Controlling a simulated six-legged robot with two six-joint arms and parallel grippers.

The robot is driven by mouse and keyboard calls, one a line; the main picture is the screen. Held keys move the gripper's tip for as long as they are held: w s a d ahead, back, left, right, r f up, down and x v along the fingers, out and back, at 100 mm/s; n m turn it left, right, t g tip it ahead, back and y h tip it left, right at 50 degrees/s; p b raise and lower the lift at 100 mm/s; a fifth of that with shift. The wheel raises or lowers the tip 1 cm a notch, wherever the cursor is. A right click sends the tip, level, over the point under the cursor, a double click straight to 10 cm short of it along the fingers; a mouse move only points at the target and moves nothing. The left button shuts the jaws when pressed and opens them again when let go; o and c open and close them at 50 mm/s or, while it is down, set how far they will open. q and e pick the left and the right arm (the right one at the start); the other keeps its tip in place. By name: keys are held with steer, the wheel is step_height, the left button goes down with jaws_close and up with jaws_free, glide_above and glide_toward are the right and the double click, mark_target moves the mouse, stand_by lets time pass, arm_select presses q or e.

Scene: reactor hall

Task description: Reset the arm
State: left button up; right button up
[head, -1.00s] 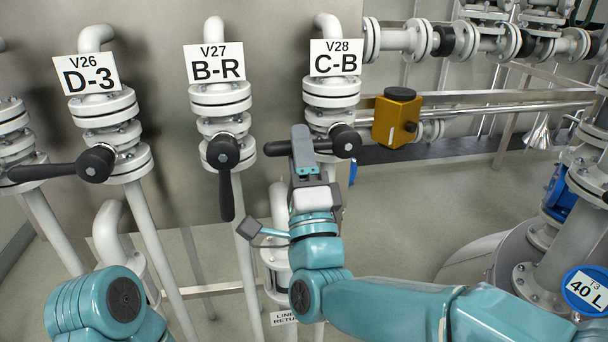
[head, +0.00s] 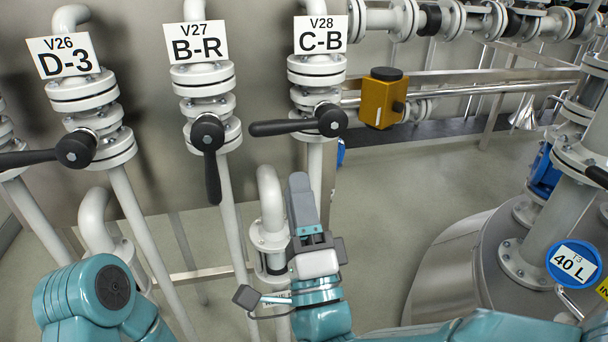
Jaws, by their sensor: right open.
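My right gripper (head: 303,205) is in the lower middle of the head view, below the V28 valve and apart from its handle. It is open, with nothing seen between its fingers. The V28 C-B valve (head: 329,120) has its black handle lying sideways, pointing left. My left arm shows only as a teal joint at the lower left; its gripper is out of view.
The V27 B-R valve (head: 207,133) has its handle pointing down. The V26 D-3 valve (head: 76,149) has its handle pointing left. A yellow box (head: 383,98) sits on the rail right of V28. A large tank (head: 470,265) stands at the right.

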steer(key=w+d+r+m+g+h+p, duration=0.25)
steer(key=w+d+h+p, duration=0.25)
steer(key=w+d+p, duration=0.65)
steer(key=s+d+f+n+g+h+p, duration=0.25)
steer(key=s+d+f+g+p, duration=0.4)
steer(key=p, duration=1.05)
arm_select(q)
step_height(320, 180, up, 34)
steer(key=s+d+p, duration=0.1)
steer(key=s+p, duration=0.1)
steer(key=p, duration=0.4)
steer(key=shift+d+m+g, duration=0.2)
steer(key=shift+m+g, duration=0.1)
steer(key=shift+g, duration=0.1)
arm_select(e)
steer(key=s+a+f+n+g+y, duration=0.1)
steer(key=s+f+n+g+y, duration=0.1)
steer(key=s+f+n+g, duration=0.4)
steer(key=s+a+f+n+g+y, duration=0.1)
steer(key=s+f+n+g, duration=0.5)
steer(key=s, duration=1)
step_height(320, 180, down, 2)
steer(key=shift+s+f+n+g+y, duration=0.25)
steer(key=shift+g+y, duration=0.4)
steer(key=shift+g, duration=0.55)
